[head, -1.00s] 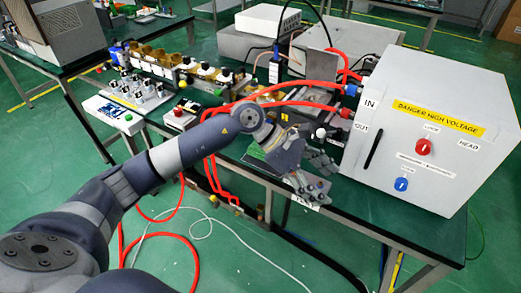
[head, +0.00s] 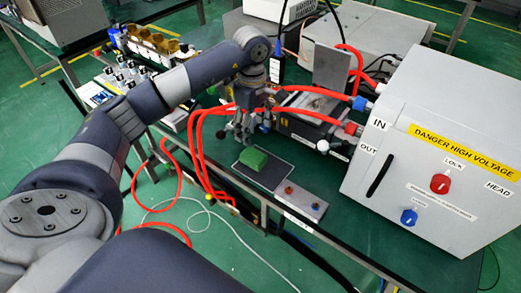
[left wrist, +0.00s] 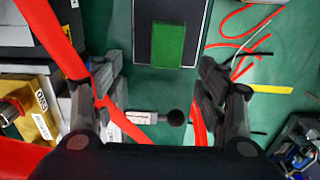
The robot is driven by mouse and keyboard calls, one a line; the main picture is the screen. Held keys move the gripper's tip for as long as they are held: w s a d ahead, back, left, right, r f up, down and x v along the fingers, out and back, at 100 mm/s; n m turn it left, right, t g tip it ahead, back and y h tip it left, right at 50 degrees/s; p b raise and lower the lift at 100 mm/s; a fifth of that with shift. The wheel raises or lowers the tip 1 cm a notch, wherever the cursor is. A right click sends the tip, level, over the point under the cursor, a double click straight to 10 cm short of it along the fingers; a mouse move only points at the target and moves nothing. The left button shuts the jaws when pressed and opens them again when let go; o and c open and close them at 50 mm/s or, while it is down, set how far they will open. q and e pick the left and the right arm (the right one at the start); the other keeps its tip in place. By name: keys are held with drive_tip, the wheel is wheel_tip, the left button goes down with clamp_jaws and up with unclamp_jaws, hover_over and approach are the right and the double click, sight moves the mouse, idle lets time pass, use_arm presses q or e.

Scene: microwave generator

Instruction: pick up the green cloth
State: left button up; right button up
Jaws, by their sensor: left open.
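The green cloth (head: 254,159) is a small folded block lying on a dark flat mat (head: 282,174) on the table. In the left wrist view the cloth (left wrist: 168,44) lies on the mat (left wrist: 142,40), ahead of the fingers and between their lines. My left gripper (head: 243,137) is open and empty, just behind and above the cloth in the head view, fingers pointing down. In the left wrist view my left gripper (left wrist: 160,85) shows its two fingers wide apart. They do not touch the cloth. My right gripper is not in view.
A large white high-voltage box (head: 425,150) stands on the right. Red hoses (head: 205,150) run behind and left of the gripper and hang over the table edge. A small metal plate with two knobs (head: 300,200) lies right of the mat. The green tabletop in front of the box is clear.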

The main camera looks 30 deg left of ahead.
use_arm(q)
hover_over(254, 155)
drive_tip(key=f, duration=0.4)
drive_tip(key=shift+w+a+f, duration=0.1)
drive_tip(key=shift+w+a, duration=0.05)
drive_tip(key=shift+a, duration=0.1)
drive_tip(key=shift+f+p, duration=0.25)
drive_tip(key=shift+p, duration=0.1)
drive_tip(key=f, duration=0.2)
drive_tip(key=f+p, duration=0.1)
drive_tip(key=f, duration=0.1)
drive_tip(key=shift+s+d+f, duration=0.1)
drive_tip(key=shift+s+d, duration=0.1)
drive_tip(key=shift+f, duration=0.4)
drive_tip(key=shift+c, duration=0.3)
drive_tip(key=c, duration=0.8)
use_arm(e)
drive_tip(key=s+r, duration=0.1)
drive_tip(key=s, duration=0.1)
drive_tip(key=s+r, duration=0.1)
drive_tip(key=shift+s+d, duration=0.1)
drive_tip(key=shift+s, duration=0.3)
